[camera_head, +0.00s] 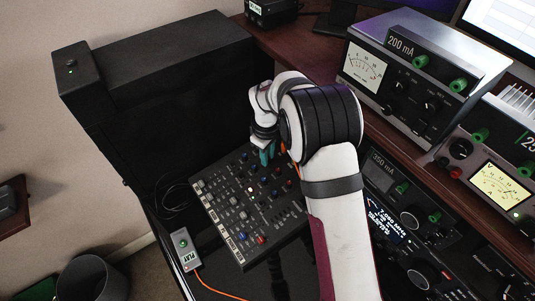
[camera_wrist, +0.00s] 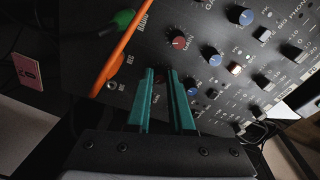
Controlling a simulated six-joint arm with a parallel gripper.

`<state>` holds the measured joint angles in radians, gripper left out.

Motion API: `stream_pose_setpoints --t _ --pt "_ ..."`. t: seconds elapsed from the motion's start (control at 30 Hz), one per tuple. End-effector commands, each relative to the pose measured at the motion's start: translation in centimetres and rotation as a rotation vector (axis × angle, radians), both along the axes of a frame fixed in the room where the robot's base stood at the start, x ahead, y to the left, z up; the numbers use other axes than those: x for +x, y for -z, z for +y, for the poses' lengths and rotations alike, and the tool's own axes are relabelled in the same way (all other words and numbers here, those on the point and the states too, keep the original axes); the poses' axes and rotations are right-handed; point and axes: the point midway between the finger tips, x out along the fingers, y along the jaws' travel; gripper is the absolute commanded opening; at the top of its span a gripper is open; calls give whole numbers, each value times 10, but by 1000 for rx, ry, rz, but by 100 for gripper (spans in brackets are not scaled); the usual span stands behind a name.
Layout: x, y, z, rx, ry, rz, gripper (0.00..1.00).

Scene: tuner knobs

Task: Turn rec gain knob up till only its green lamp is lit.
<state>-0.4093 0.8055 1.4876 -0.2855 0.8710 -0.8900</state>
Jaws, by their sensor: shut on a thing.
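The mixer panel (camera_head: 238,213) lies below my gripper (camera_head: 267,156), with rows of small knobs and sliders. In the wrist view my gripper (camera_wrist: 162,76) has its two teal fingers closed around a small reddish knob (camera_wrist: 160,77) by the REC label (camera_wrist: 130,58). The fingers hide most of this knob, and its pointer cannot be read. A red GAIN knob (camera_wrist: 179,42) of the RADIO row stands just beyond the fingertips. I see no clearly lit green lamp beside the held knob.
An orange cable (camera_wrist: 122,48) and a green plug (camera_wrist: 124,18) stand close left of the fingers. Blue knobs (camera_wrist: 215,60) lie to the right. Metered instruments (camera_head: 400,85) stand right of my arm. A small PLAY box (camera_head: 185,247) lies left of the mixer.

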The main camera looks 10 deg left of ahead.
Motion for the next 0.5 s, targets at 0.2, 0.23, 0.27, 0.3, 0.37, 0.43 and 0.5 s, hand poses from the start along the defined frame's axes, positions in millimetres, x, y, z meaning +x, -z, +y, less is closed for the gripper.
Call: stream_pose_setpoints --t 0.2,0.23,0.27,0.3,0.37,0.43,0.5 --pt "0 0 0 5 75 -5 0" --pt "0 0 0 5 81 -5 0" --pt "0 0 0 6 86 -5 0" --pt "0 0 0 6 93 -5 0" --pt "-1 0 0 7 100 -5 0" --pt "-1 0 0 7 104 -6 0" --pt "-1 0 0 7 106 -6 0"
